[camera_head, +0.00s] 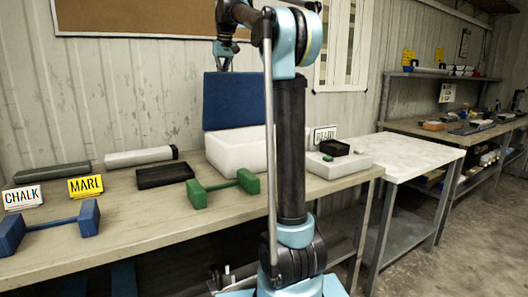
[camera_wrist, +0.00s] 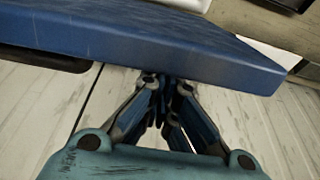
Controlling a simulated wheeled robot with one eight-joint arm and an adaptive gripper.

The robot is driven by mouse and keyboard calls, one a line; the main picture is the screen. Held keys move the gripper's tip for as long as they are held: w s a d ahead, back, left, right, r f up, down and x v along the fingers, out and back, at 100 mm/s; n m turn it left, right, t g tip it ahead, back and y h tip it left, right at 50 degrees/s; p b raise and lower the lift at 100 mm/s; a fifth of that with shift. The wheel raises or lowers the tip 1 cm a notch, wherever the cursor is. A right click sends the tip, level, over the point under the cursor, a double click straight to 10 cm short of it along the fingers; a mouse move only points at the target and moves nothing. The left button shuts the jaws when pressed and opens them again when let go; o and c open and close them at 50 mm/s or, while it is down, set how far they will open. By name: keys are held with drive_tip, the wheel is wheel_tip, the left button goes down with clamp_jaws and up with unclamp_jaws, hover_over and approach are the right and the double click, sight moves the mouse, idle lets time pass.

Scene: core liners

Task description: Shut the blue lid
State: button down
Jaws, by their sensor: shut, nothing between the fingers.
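The blue lid (camera_head: 234,101) stands open, about upright, at the back of a white box (camera_head: 238,150) on the workbench. My gripper (camera_head: 224,66) is at the top edge of the lid in the head view, with its fingers shut and nothing held. In the wrist view the lid (camera_wrist: 150,45) spans the upper part of the picture, and the gripper's fingertips (camera_wrist: 166,82) are right at its edge. I cannot tell whether they touch it or are just behind it. The inside of the box is hidden.
On the bench (camera_head: 140,215) are a green dumbbell-shaped piece (camera_head: 222,190), a black tray (camera_head: 164,175), a blue dumbbell-shaped piece (camera_head: 48,228), a CHALK sign (camera_head: 23,196) and a MARL sign (camera_head: 86,186). A white tray (camera_head: 338,163) stands right of the box. The wall is close behind.

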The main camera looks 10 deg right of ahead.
drive_tip(key=shift+s+d+f, duration=0.85)
drive_tip(key=shift+s+d, duration=0.2)
drive_tip(key=shift+s, duration=2.25)
drive_tip(key=shift+s+d+f, duration=0.8)
drive_tip(key=shift+s+d, duration=0.25)
drive_tip(key=shift+s, duration=2.25)
wheel_tip(320, 180, up, 10)
drive_tip(key=w, duration=0.2)
drive_tip(key=shift+w+a+r, duration=0.15)
drive_tip(key=shift+w+a, duration=0.25)
drive_tip(key=shift+a, duration=0.05)
